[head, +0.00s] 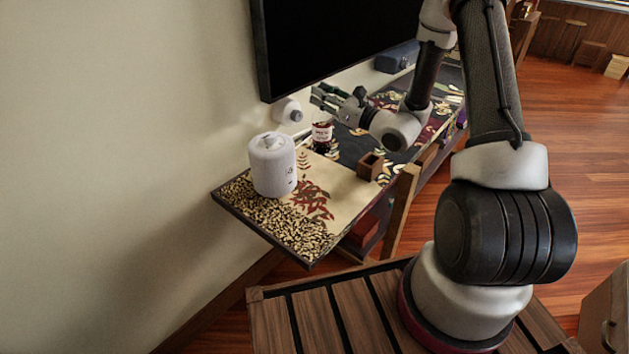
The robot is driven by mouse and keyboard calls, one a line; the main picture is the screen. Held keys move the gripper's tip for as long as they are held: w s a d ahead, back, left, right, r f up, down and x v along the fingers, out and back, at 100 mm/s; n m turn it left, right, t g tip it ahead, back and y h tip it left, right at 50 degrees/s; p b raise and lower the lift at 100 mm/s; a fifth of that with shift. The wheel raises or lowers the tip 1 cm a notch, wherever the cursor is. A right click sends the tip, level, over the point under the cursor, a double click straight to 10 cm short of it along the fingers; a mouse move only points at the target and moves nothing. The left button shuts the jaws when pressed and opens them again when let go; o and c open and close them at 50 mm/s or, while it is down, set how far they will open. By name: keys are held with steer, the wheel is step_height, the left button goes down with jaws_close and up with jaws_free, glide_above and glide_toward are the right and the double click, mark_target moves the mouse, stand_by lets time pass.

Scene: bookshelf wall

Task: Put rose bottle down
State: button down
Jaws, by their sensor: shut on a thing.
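My gripper (318,97) reaches left over the table, level and just below the black screen. It is shut on the rose bottle, which is small in this view and hard to separate from the fingers. A dark greenish part (330,89) shows at the jaws; I cannot tell whether it is bottle or finger. Below the gripper a dark red jar (322,134) with a white label stands upright on the table (262,220). A gap shows between the jar's top and the fingers.
A large white canister (272,165) stands near the table's near end. A small open brown wooden box (370,165) sits at the right edge. The black screen (335,40) hangs close above. A white rounded thing (287,110) is by the wall. Bare patterned surface lies between canister and box.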

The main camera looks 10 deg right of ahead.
mark_target(319, 128)
steer(key=shift+a+f+g+y, duration=0.3)
steer(key=shift+a+y, duration=0.05)
steer(key=shift+y, duration=0.05)
steer(key=shift+n, duration=0.4)
step_height(319, 128, down, 10)
steer(key=shift+a+r, duration=0.15)
steer(key=c, duration=1.2)
jaws_free()
steer(key=shift+o, duration=0.2)
